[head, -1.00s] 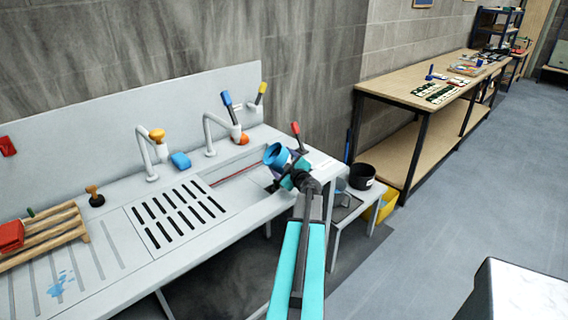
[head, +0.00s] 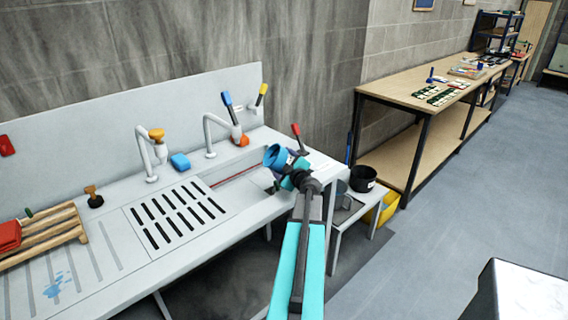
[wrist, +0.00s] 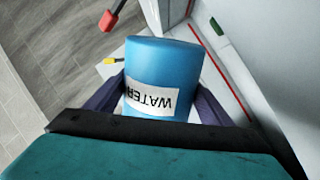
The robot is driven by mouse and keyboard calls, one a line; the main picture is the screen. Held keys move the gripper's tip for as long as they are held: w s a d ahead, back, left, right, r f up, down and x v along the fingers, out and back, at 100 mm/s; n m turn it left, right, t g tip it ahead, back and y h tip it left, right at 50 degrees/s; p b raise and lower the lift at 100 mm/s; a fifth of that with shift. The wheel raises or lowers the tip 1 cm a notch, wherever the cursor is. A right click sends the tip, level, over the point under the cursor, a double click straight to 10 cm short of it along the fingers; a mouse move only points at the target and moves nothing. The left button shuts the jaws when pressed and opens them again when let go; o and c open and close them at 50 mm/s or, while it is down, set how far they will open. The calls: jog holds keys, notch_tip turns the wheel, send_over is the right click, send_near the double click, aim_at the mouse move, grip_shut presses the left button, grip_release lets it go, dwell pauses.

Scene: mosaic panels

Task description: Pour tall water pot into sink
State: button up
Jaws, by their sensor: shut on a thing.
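The blue water pot (head: 276,156) is in my gripper (head: 288,172) above the right end of the sink basin (head: 238,168) in the head view. The pot is tilted, its round end facing left toward the taps. In the wrist view the pot (wrist: 162,62) sits between two dark fingers of my gripper (wrist: 158,98), with a white "WATER" label facing the camera. My gripper is shut on it. The pot's contents are hidden, and no stream of water shows. My gripper and arm cover part of the basin's right end.
Two taps (head: 157,150) with coloured handles stand behind the basin. A red-handled lever (head: 297,135) rises close behind the pot. A slotted drainer (head: 178,214) lies left of the basin. A black pot (head: 363,178) stands on a low stand at right.

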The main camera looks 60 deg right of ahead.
jog(key=shift+w+a+f+n+g+h+b, duration=0.15)
jog(key=shift+n+b, duration=0.5)
jog(key=shift+b, duration=0.75)
jog(key=shift+f+n+g+h+b, duration=0.15)
jog(key=shift+n+b, duration=0.45)
jog(key=shift+b, duration=0.8)
jog(key=shift+w+a+f+n+g+b, duration=0.15)
jog(key=shift+n+b, duration=0.5)
jog(key=shift+b, duration=0.75)
dwell(0.3)
jog(key=shift+r+p, duration=0.15)
jog(key=shift+p, duration=0.2)
jog(key=shift+w+a+r+n+g+p, duration=0.25)
jog(key=shift+w+a+r+n+p, duration=0.35)
jog(key=shift+p, duration=0.85)
jog(key=shift+w+a+r+n+p, duration=0.1)
jog(key=shift+r+n+p, duration=0.1)
jog(key=shift+n+p, duration=0.75)
dwell(0.8)
